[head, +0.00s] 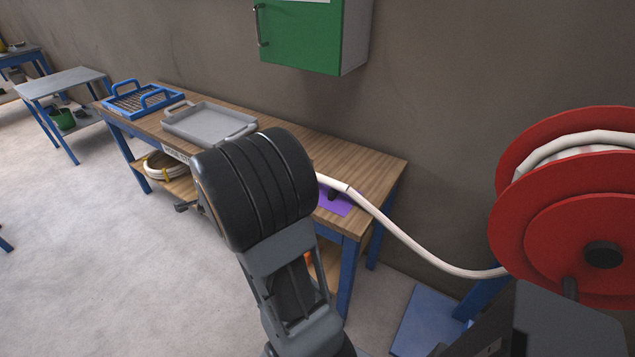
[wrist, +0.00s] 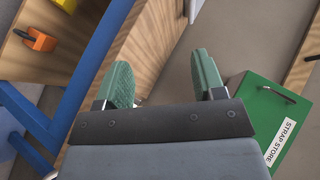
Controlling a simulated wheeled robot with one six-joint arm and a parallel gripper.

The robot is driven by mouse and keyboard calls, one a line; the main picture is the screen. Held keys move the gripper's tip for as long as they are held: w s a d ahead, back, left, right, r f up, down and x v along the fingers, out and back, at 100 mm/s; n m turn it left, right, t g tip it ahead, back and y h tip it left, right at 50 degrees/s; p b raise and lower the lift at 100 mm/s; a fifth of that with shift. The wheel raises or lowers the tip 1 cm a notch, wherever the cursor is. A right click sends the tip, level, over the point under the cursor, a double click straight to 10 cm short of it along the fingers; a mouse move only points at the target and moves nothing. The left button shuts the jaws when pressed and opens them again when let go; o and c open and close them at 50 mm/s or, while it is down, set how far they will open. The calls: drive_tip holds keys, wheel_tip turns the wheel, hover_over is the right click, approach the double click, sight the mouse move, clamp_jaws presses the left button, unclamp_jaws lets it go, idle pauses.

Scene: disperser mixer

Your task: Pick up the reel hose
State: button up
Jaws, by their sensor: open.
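The white reel hose (head: 402,236) runs in the head view from the red reel (head: 520,232) at the right down through a sag and up to the workbench's right end. It passes over a purple patch (head: 335,205) with a small dark piece on it, and its far end is hidden behind my arm. My gripper (wrist: 160,82) shows in the wrist view with two green finger pads wide apart and nothing between them. In the head view my arm hides it. A small pale piece at the wrist view's top edge may be hose; I cannot tell.
The wooden workbench (head: 375,165) holds a grey tray (head: 210,122) and a blue rack (head: 140,98). A coil lies on its lower shelf. A green wall cabinet (head: 300,35) hangs above; it also shows in the wrist view (wrist: 270,125). Open floor lies left.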

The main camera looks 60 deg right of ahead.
drive_tip(key=s+d+f+m+g+h, duration=0.2)
drive_tip(key=d+f+m+h, duration=0.1)
drive_tip(key=d+m, duration=0.15)
drive_tip(key=s+d+f+m+g+h, duration=0.2)
drive_tip(key=d+m, duration=0.1)
drive_tip(key=d, duration=0.3)
drive_tip(key=m+g+h, duration=0.3)
drive_tip(key=m+g, duration=0.3)
drive_tip(key=m, duration=0.1)
approach(323, 176)
drive_tip(key=w+a+f, duration=0.1)
drive_tip(key=w+a, duration=0.1)
drive_tip(key=w, duration=0.1)
drive_tip(key=shift+m+g, duration=0.25)
drive_tip(key=shift+g, duration=0.15)
drive_tip(key=x, duration=0.5)
drive_tip(key=s+x, duration=0.1)
drive_tip(key=x, duration=0.2)
drive_tip(key=shift+s+d, duration=0.1)
drive_tip(key=shift+p+x, duration=0.65)
drive_tip(key=shift+x, duration=2.3)
drive_tip(key=shift+f, duration=0.1)
clamp_jaws()
